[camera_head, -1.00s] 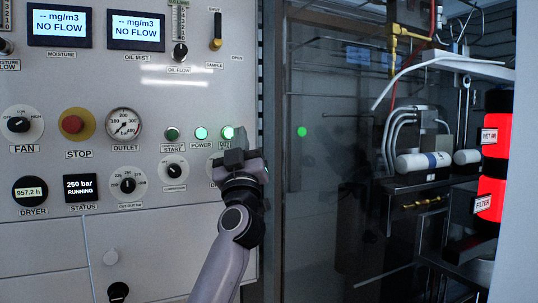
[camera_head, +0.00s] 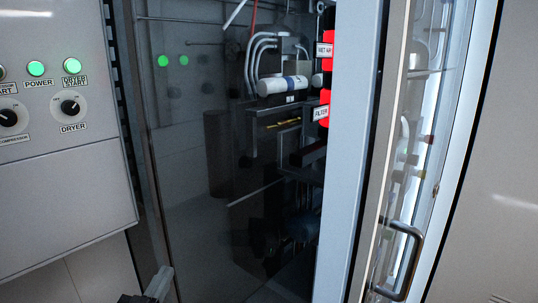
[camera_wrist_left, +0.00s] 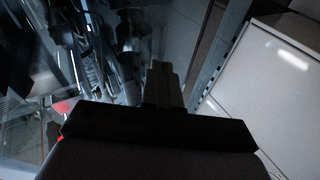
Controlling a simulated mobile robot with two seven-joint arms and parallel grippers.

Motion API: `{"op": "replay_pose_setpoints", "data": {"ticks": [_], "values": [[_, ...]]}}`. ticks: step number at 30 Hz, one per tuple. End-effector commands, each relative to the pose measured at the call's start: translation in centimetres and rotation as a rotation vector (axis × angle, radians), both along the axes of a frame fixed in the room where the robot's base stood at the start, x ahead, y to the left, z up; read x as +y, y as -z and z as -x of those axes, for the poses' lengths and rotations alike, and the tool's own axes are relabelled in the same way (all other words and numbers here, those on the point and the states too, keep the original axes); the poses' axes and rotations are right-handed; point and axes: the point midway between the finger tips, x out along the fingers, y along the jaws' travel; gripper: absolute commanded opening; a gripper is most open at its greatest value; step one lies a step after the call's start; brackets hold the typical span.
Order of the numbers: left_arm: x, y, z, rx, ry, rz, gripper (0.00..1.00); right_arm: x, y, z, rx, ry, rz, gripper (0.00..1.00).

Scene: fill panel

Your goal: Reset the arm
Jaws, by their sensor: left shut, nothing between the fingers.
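My left gripper (camera_head: 155,286) shows only in part at the bottom edge of the head view, below the panel and in front of the dark cabinet interior. In the left wrist view its fingers (camera_wrist_left: 163,86) are dark, close together and empty. It touches nothing that I can make out. The grey control panel (camera_head: 60,185) is at the left, with the lit green POWER button (camera_head: 36,68), the lit green DRYER START button (camera_head: 72,66) and the DRYER knob (camera_head: 70,107). My right gripper is not in view.
A glass-fronted cabinet holds pipes and a white cylinder (camera_head: 284,86), with red filter units (camera_head: 326,78) beside it. A pale upright frame (camera_head: 348,150) and a door handle (camera_head: 404,262) stand to the right. The space before the glass looks clear.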

Motion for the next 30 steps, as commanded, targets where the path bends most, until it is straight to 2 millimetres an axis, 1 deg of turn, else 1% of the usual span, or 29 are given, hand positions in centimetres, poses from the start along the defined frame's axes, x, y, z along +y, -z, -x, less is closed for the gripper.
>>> {"op": "replay_pose_setpoints", "data": {"ticks": [1,2,3,5,6,8,9,12,15,18,19,22,30], "values": [[-0.5,3.2,1.9,0.083,0.021,-0.009,0.0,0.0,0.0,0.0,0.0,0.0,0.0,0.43],[-0.8,4.8,2.9,0.129,0.033,-0.014,0.0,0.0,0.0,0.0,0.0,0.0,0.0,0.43],[-1.1,7.0,4.4,0.195,0.046,-0.019,0.0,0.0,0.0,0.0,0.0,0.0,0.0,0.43],[-1.4,10.1,6.8,0.292,0.06,-0.025,0.0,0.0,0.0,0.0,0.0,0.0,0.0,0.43],[-1.6,12.2,8.6,0.359,0.066,-0.029,0.0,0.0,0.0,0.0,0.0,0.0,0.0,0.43],[-1.7,15.0,11.3,0.457,0.07,-0.034,0.0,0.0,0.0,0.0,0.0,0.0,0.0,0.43],[-1.7,16.6,13.1,0.52,0.069,-0.036,0.0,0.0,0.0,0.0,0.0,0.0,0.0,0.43],[-1.5,19.9,17.3,0.654,0.056,-0.042,0.0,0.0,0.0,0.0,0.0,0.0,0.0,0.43],[-1.2,22.0,20.5,0.752,0.039,-0.048,0.0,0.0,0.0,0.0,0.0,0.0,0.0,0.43],[-0.9,23.0,22.4,0.807,0.024,-0.05,0.0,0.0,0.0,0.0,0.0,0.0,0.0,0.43],[-0.9,23.2,22.7,0.817,0.021,-0.051,0.0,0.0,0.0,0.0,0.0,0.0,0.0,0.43],[-0.8,23.5,23.2,0.832,0.017,-0.052,0.0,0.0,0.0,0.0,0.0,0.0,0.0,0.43],[-0.8,23.5,23.2,0.83,0.017,-0.052,0.0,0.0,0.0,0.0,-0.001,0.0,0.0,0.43]]}}
